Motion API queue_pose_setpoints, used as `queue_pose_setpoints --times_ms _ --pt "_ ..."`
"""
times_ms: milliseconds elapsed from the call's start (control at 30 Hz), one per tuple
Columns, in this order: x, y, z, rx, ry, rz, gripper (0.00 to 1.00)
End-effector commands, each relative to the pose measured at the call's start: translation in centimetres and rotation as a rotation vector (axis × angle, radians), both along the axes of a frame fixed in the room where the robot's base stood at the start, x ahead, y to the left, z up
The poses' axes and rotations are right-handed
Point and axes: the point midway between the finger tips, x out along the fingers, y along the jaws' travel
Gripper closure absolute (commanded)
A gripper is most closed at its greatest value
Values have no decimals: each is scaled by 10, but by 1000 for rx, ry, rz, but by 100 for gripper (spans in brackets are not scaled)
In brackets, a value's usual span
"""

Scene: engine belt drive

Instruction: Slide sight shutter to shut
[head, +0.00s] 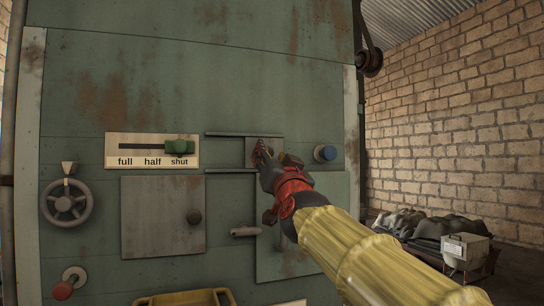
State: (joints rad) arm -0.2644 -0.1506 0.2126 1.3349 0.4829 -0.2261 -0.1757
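A pale plate marked "full", "half" and "shut" (125,151) is on the green panel. Its green knob (179,146) sits at the right end of the slot, above "shut". To its right, a small grey plate (249,151) lies between two dark horizontal rails (228,134), toward their right end. It looks like a sliding shutter. My gripper (260,150), red and dark, is in front of this plate and hides much of it. I cannot tell whether the fingers touch or hold anything, or whether they are open.
Below are a grey door (155,220), a handwheel (67,204), a red-knobbed lever (66,288) and a yellow tray (190,298). Dark sacks (420,224) and a pale bin (466,251) stand by the brick wall.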

Motion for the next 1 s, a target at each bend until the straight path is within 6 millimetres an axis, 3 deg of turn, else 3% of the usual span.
queue_pose_setpoints --times_ms 167,700,1000 --pt "-14 -2 -4 -1 -1 1 60" --pt "-94 -14 -37 -1 -1 1 60" --pt "-109 -17 -43 0 -1 0 60"
